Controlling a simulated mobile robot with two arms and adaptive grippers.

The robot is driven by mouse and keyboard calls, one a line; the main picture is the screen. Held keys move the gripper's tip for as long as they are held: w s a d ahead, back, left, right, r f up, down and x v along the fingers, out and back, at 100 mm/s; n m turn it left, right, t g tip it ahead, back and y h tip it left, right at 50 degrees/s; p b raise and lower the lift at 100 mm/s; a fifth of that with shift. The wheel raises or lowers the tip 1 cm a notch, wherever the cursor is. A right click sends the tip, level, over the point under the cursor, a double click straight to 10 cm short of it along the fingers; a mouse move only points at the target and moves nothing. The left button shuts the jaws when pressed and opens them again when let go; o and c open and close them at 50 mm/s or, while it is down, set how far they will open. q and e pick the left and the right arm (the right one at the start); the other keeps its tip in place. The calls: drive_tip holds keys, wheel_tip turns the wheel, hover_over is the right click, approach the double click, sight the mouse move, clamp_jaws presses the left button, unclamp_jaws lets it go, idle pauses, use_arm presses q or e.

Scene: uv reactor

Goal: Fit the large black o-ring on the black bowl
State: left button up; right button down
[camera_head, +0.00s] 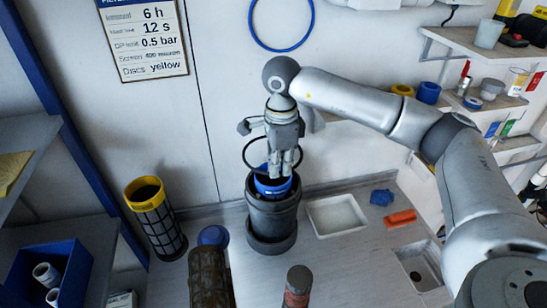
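The black bowl (271,221) stands upright on the grey worktop near the middle, with a blue part (272,186) showing in its top opening. My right gripper (285,172) points down just above the bowl's opening. It looks shut on the large black o-ring (246,163), which hangs tilted as a loop around and to the left of the fingers. The o-ring is above the bowl's rim, and the fingers hide part of it. Whether it touches the bowl or blue part cannot be told. My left gripper is not in view.
A yellow-rimmed mesh cylinder (158,225) stands left of the bowl. A brown cylinder (208,278) and a dark red-banded one (297,285) stand in front. A white tray (337,215), blue item (381,197) and orange item (400,219) lie to the right. A blue ring (283,49) is on the wall.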

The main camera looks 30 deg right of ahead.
sight(279, 206)
drive_tip(key=f, duration=0.1)
drive_tip(key=f+b, duration=0.1)
drive_tip(key=f, duration=0.1)
drive_tip(key=f+b, duration=0.1)
drive_tip(key=shift+s+f, duration=0.25)
drive_tip(key=shift+s, duration=0.05)
drive_tip(key=shift+w+b, duration=0.1)
drive_tip(key=shift+b, duration=0.65)
idle(1.5)
drive_tip(key=shift+f, duration=0.2)
drive_tip(key=shift+f+b, duration=2)
drive_tip(key=shift+f, duration=0.25)
drive_tip(key=shift+f, duration=0.15)
drive_tip(key=c, duration=2.2)
unclamp_jaws()
